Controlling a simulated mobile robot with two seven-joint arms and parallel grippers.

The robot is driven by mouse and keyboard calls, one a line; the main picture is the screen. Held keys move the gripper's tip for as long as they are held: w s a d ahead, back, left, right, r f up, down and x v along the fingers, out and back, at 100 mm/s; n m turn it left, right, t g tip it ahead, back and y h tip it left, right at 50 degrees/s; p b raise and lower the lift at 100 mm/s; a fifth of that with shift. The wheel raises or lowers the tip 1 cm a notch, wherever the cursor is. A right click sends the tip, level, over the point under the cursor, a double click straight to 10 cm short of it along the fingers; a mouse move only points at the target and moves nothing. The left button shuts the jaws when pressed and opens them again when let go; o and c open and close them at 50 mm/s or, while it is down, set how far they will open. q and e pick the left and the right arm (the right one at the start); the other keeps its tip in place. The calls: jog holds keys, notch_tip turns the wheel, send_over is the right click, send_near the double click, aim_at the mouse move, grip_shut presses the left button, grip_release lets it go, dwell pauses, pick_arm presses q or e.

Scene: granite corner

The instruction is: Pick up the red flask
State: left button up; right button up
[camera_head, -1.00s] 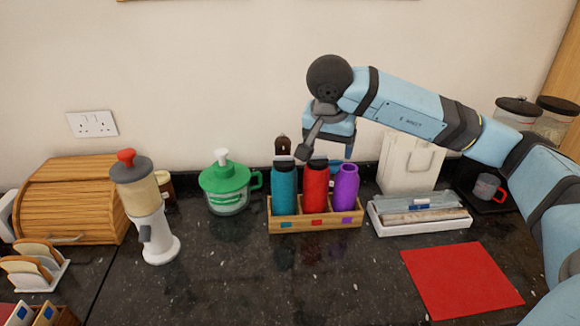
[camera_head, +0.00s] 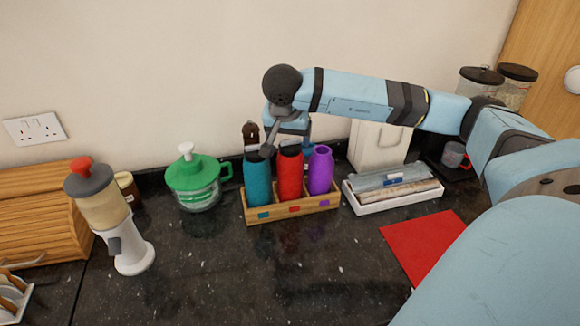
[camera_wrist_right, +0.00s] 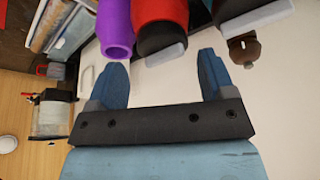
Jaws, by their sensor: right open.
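The red flask (camera_head: 290,174) stands upright in the middle slot of a wooden holder (camera_head: 293,208), between a teal flask (camera_head: 257,181) on the left and a purple flask (camera_head: 320,170) on the right. My right gripper (camera_head: 288,142) is at the flasks' tops, partly hidden behind its own wrist. In the right wrist view the gripper (camera_wrist_right: 162,77) is open and empty. Its fingers point toward the dark cap of the red flask (camera_wrist_right: 160,14), which lies just beyond the fingertips, with the purple flask (camera_wrist_right: 115,28) beside it. My left gripper is not in view.
A green-lidded jug (camera_head: 194,182) and a dispenser with a red top (camera_head: 110,215) stand to the left. A white tray (camera_head: 394,197), a white bag (camera_head: 376,145) and a red mat (camera_head: 421,245) are to the right. The front counter is clear.

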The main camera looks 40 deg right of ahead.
aim_at(290, 145)
jog(key=p+x, duration=0.1)
jog(key=x, duration=0.2)
jog(key=shift+w+f, duration=0.1)
jog(key=shift+f, duration=0.25)
jog(key=shift+w+d+f, duration=0.15)
jog(key=shift+d+f, duration=0.05)
jog(key=shift+f, duration=0.3)
jog(key=c, duration=1.3)
jog(key=shift+o, duration=0.2)
jog(key=shift+r, duration=0.1)
